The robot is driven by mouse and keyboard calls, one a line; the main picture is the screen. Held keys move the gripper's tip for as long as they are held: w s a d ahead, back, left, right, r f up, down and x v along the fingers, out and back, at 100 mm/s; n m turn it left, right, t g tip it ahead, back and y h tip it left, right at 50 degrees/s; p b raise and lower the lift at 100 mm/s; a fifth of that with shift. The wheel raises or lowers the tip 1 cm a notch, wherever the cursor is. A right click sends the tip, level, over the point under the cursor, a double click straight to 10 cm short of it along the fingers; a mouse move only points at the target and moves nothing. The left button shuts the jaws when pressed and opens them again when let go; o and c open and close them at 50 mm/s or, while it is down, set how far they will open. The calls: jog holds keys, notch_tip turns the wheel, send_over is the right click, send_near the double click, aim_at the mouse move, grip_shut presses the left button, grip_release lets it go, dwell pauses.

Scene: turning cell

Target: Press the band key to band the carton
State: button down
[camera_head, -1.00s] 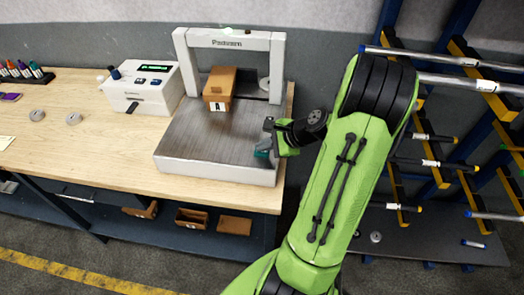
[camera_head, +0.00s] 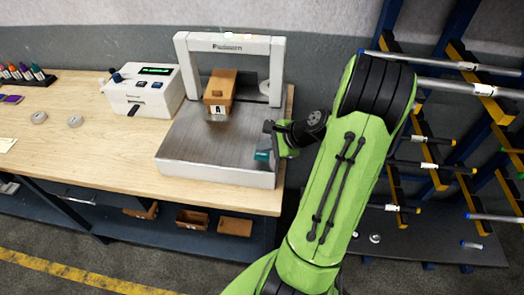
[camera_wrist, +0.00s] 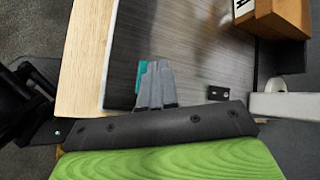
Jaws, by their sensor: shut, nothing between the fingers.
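A brown carton (camera_head: 221,86) with a white label marked A stands on the grey metal bed of the banding machine (camera_head: 200,150), under its white arch. It also shows at the top right of the wrist view (camera_wrist: 278,14). No band is visible around it. A small dark block with a pale dot (camera_wrist: 218,93) sits at the bed's edge in the wrist view; I cannot tell whether it is the band key. My gripper (camera_head: 262,155), with teal at its fingertips, is shut and empty over the bed's right front part. Its grey fingers (camera_wrist: 155,85) point over the bed.
A white control box (camera_head: 143,90) with a green display and keys stands left of the machine. Two grey rings (camera_head: 75,121) lie on the wooden bench. A rack of bars (camera_head: 440,140) stands close to the right of my arm.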

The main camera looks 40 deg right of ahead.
aim_at(265, 155)
jog(key=shift+r, duration=0.2)
notch_tip(265, 155, up, 5)
jog(key=p, duration=0.5)
jog(key=shift+r, duration=0.1)
dwell(0.6)
